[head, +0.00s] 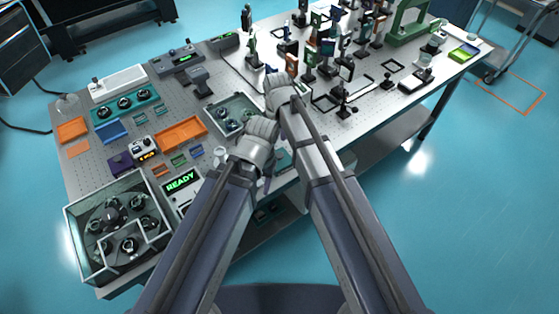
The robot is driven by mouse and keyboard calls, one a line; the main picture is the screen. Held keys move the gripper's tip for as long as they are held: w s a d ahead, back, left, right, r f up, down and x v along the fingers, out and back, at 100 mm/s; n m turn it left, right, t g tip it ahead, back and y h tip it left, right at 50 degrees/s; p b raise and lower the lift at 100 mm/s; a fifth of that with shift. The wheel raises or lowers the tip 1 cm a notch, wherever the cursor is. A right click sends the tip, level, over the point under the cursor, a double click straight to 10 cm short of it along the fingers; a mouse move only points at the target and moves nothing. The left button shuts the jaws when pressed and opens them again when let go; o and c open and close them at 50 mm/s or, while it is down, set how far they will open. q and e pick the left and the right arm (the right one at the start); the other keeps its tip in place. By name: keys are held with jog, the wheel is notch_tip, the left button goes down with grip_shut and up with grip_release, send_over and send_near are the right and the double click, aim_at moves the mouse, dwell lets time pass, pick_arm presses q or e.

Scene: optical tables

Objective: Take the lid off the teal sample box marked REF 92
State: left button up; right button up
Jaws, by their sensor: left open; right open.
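I cannot read a REF 92 mark anywhere, so I cannot tell which thing is the sample box. A small patch of teal (283,159) shows between my two forearms, mostly hidden by them. A grey-teal open tray (213,112) with small dark parts lies just left of my grippers. My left gripper (261,127) is open, over the table beside the tray's right side. My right gripper (275,82) is open, farther up the table. Both hands are seen from behind, and what lies under them is hidden.
A crowd of optics mounts (311,55) stands at the right and back. An orange tray (181,133), a box with a READY display (181,182) and a walled enclosure (75,222) of dark round parts lie left. The table's front edge runs under my arms.

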aim_at(280, 155)
jog(key=shift+d+f+b, duration=0.15)
jog(key=shift+f+b, duration=1.3)
jog(key=shift+f, duration=0.15)
jog(key=shift+d+f+b, duration=0.15)
jog(key=shift+f+b, duration=1.25)
jog(key=shift+f, duration=0.2)
jog(key=shift+r, duration=0.1)
grip_shut()
